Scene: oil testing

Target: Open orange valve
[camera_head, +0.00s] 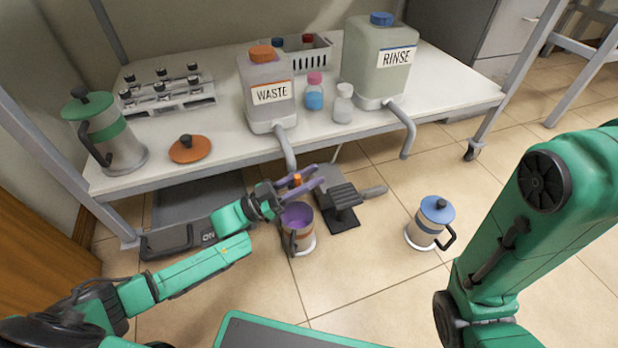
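The orange valve (297,180) is a small orange piece near the lower end of the grey pipe (284,148) from the WASTE container (266,90). My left gripper (307,180) has its two purple fingers on either side of the valve, a little apart. Whether they touch it I cannot tell. The fingers and pipe end partly hide the valve. An uncovered jug (297,240) with an orange band and purplish inside stands just below the gripper. My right arm fills the right side, and its gripper is out of view.
A RINSE container (378,62) with its own pipe stands on the bench. A green-lidded jug (118,150) and an orange lid (190,149) are at the bench's left. A blue-lidded jug (430,225) stands on the floor to the right. Dark equipment (341,194) lies beside the gripper.

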